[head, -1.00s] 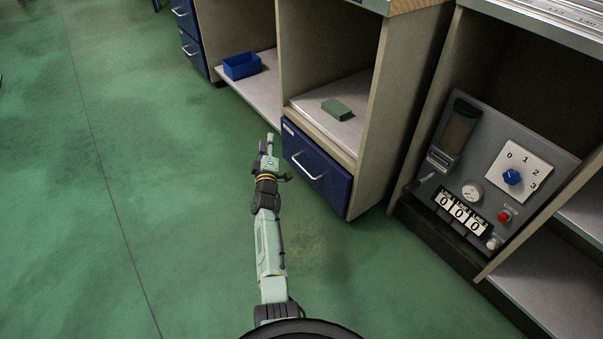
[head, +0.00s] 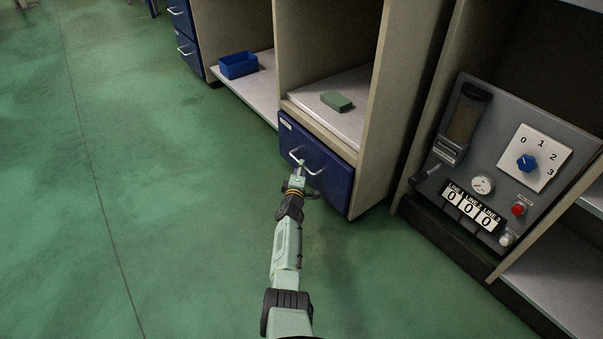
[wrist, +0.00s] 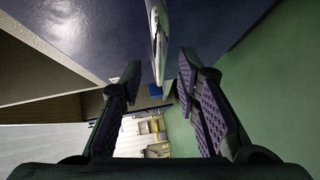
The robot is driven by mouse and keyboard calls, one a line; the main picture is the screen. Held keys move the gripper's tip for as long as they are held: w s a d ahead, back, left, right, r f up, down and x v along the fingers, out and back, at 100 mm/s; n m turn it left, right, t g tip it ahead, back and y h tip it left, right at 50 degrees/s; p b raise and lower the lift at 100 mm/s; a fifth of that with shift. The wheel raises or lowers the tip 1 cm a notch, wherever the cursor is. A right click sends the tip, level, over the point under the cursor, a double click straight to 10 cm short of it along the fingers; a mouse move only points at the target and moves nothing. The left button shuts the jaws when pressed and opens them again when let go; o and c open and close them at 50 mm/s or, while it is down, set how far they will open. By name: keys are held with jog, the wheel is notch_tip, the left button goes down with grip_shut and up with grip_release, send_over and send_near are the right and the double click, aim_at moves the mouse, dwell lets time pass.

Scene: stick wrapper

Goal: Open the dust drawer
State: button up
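The blue drawer (head: 330,178) is shut, low in the cabinet under an open shelf. Its metal bar handle (head: 315,172) is partly hidden by my gripper (head: 299,166) in the head view. The small label on the drawer is too small to read. In the wrist view, my gripper (wrist: 159,75) has its two purple-padded fingers apart. The handle (wrist: 157,42) stands upright between the fingertips, with a gap to each side, against the dark blue drawer front (wrist: 90,25). I see no grip on it.
A green block (head: 336,101) lies on the shelf above the drawer. A blue bin (head: 238,65) sits on the lower shelf to the left. A grey control panel (head: 500,165) with a dial and counters stands at the right. Green floor is clear at the left.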

jog(key=w+b, duration=0.2)
jog(key=shift+w+d+f, duration=0.2)
jog(key=shift+w+f, duration=0.1)
jog(key=shift+f, duration=0.05)
jog(key=shift+w+r+b, duration=0.1)
jog(key=shift+w+b, duration=0.2)
jog(key=shift+b, duration=0.15)
jog(key=shift+c, duration=0.2)
grip_shut()
